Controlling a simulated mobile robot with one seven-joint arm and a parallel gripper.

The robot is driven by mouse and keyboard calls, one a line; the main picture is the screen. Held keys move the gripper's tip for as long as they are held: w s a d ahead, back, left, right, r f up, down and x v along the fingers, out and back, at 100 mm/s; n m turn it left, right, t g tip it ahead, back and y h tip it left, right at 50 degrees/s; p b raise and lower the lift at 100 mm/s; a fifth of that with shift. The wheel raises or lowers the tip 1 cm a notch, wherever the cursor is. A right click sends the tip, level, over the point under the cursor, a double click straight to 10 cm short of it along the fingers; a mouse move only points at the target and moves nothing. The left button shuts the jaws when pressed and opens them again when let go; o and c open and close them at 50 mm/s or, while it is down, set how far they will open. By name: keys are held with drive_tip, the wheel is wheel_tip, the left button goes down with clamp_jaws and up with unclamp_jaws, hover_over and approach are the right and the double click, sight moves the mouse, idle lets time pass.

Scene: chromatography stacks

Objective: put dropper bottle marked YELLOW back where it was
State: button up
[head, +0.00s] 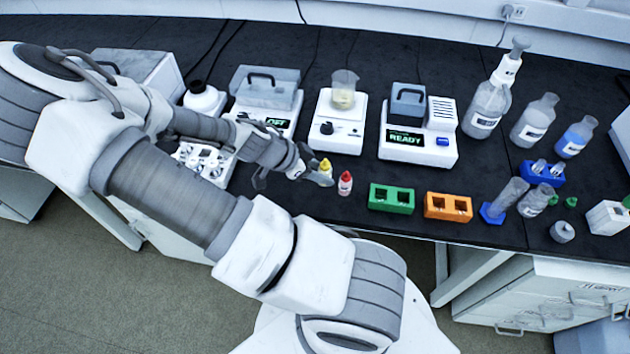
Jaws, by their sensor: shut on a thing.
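The dropper bottle with the yellow cap (325,166) is on the black bench, left of the middle of the view. My gripper (319,177) is shut on it from the left, and the fingers hide most of its body. Its label cannot be read, and I cannot tell whether its base touches the bench. A dropper bottle with a red cap (345,184) stands upright just to the right, close to my gripper.
A green two-hole block (391,209) and an orange one (448,218) sit to the right. Behind are a stirrer with a beaker (343,101), a device reading READY (446,154) and one reading OFF (265,123). Several bottles and a cylinder (508,194) stand farther right.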

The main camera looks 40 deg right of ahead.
drive_tip(key=w+f, duration=0.1)
drive_tip(key=w, duration=0.1)
drive_tip(key=shift+w+d+f, duration=0.1)
drive_tip(key=shift+w+f, duration=0.25)
drive_tip(key=shift+f+b, duration=0.3)
drive_tip(key=shift+f, duration=1.7)
drive_tip(key=shift+f, duration=0.1)
drive_tip(key=o, duration=0.6)
